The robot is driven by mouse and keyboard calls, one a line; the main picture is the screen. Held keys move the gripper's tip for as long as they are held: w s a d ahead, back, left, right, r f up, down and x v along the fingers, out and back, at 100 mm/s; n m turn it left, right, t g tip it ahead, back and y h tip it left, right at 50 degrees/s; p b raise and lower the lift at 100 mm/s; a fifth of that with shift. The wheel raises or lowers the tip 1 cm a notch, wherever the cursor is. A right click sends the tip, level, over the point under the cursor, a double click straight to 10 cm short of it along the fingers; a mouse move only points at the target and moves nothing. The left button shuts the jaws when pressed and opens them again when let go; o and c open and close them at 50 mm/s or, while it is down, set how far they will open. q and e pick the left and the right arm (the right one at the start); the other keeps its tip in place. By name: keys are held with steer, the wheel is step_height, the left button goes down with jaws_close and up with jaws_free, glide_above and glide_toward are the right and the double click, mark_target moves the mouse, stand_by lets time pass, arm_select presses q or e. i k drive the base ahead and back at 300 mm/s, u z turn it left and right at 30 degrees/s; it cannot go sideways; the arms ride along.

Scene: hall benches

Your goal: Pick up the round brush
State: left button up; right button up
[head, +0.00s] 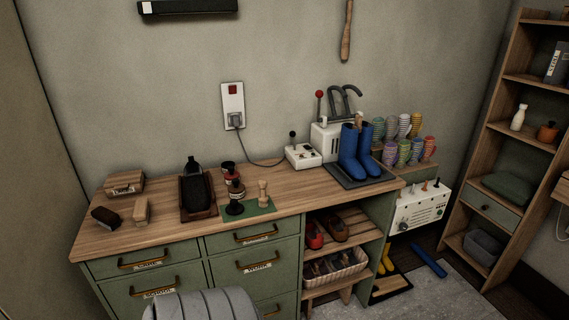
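On a small green mat (262,207) on the wooden bench stand two small upright items. One is a dark knobbed piece with a wide round foot (235,207). The other is a light wooden knobbed piece (263,195). Either could be the round brush; I cannot tell which at this size. Two block-shaped brushes lie at the bench's left: a dark one (105,217) and a pale wooden one (141,211). Neither of my grippers is in view.
Round tins (231,172) and a dark shoe in a tray (195,192) stand close behind and left of the mat. Blue boots (356,150) stand on a dark mat to the right. A grey ribbed rounded shape (205,306) is before the drawers. The bench's front left is clear.

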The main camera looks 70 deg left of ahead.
mark_target(262, 199)
steer(key=u, duration=0.7)
steer(key=i, duration=0.85)
steer(key=u, duration=0.9)
